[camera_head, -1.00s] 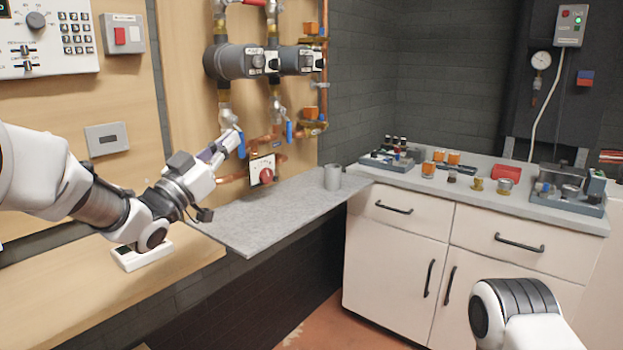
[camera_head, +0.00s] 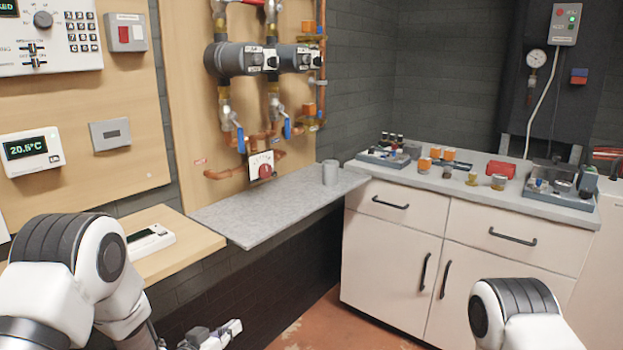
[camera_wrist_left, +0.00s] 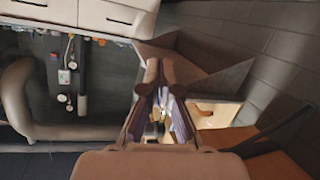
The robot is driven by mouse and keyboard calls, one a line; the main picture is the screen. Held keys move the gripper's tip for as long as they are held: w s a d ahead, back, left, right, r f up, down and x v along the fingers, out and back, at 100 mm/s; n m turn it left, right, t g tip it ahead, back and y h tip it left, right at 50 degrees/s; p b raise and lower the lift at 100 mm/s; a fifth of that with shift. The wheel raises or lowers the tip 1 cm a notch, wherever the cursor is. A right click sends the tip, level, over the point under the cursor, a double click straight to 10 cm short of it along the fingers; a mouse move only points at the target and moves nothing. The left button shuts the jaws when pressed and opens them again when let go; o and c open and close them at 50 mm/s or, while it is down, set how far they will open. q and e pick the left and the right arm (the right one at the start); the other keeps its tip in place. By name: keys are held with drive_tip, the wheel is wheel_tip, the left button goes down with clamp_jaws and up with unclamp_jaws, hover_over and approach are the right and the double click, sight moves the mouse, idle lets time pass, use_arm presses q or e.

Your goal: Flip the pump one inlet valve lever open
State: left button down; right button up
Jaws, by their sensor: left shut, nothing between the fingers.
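Two dark pumps, a left one (camera_head: 236,60) and a right one (camera_head: 298,58), are mounted on pipework on the wooden board. Below the left pump a valve with a blue lever (camera_head: 240,138) hangs down along the pipe. A red lever (camera_head: 250,2) shows at the top edge. I cannot tell which valve is labelled the inlet. My left gripper (camera_head: 234,329) is low at the bottom of the head view, shut and empty, well away from the levers. It also shows in the left wrist view (camera_wrist_left: 160,110). My right gripper is out of view.
A grey shelf (camera_head: 260,217) juts out below the pipes, with a grey cup (camera_head: 330,173) on it. A wooden ledge (camera_head: 185,255) holds a white device (camera_head: 150,240). A white cabinet (camera_head: 395,245) with small parts on top stands right. The space before the pipes is clear.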

use_arm(q)
drive_tip(key=s+a+f+n+g+y, duration=0.15)
drive_tip(key=s+f+g, duration=0.35)
drive_tip(key=s+f, duration=0.7)
drive_tip(key=s+a+f+n+g+y, duration=0.1)
drive_tip(key=s+a+f+g+y, duration=0.25)
drive_tip(key=s+f, duration=0.9)
drive_tip(key=s+a+r+g+y, duration=0.1)
drive_tip(key=s+r+g, duration=0.1)
drive_tip(key=s, duration=0.5)
drive_tip(key=s+a+r+g, duration=0.1)
drive_tip(key=s+g, duration=0.2)
drive_tip(key=s, duration=0.5)
wheel_tip(320, 180, up, 14)
drive_tip(key=p, duration=1.3)
drive_tip(key=shift+a+f, duration=0.2)
drive_tip(key=shift+f, duration=0.05)
drive_tip(key=shift+r+p, duration=0.1)
drive_tip(key=shift+p, duration=0.2)
